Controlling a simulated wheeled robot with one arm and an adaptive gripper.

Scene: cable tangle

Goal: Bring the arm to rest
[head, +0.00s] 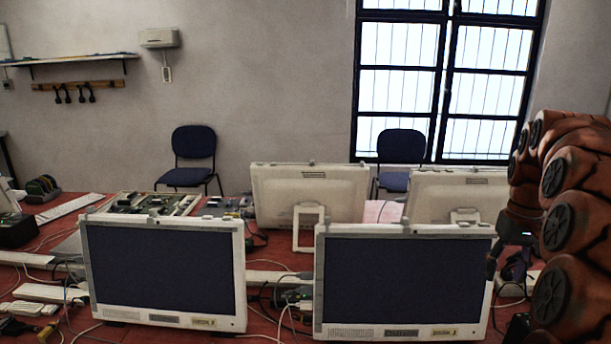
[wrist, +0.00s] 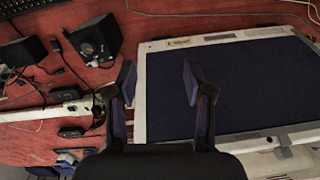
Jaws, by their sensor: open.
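My arm (head: 575,190), orange-brown with dark joint caps, is folded along the right edge of the head view. My gripper (wrist: 159,83) is open and empty in the wrist view, its two dark fingers apart. It hangs above the left edge of a monitor (wrist: 235,85) with a dark screen and white frame. Whether the fingers touch the frame I cannot tell. In the head view the gripper end is dark and partly hidden beside the right front monitor (head: 400,285).
The red table (head: 275,325) carries another front monitor (head: 165,270), two monitors turned away (head: 310,195), cables, and a circuit board tray (head: 150,203). Black speakers (wrist: 95,40) stand near the gripper. Two blue chairs (head: 194,145) stand behind, before the wall and window.

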